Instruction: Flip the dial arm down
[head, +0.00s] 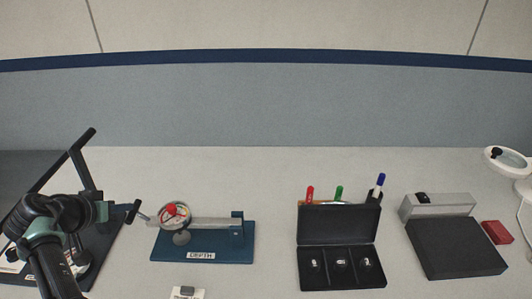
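The depth gauge stands on a blue base (220,254) labelled DEPTH, left of centre in the head view. Its grey dial arm (208,222) runs from a blue post on the right to a round dial (175,214) with a red spot at the left. The arm looks about level, with a round grey piece below the dial. A thin rod sticks out left of the dial towards a small dark end (134,211). My gripper (120,211) appears close to that end. Its fingers are too small and dark to make out, and I cannot tell whether they touch the rod.
A dark stand with a post and bar (83,165) stands behind my arm. An open black case (340,262) with small metal parts is at centre, with pens behind. A black slab (455,247), a grey block (437,206) and a red box (497,232) are right.

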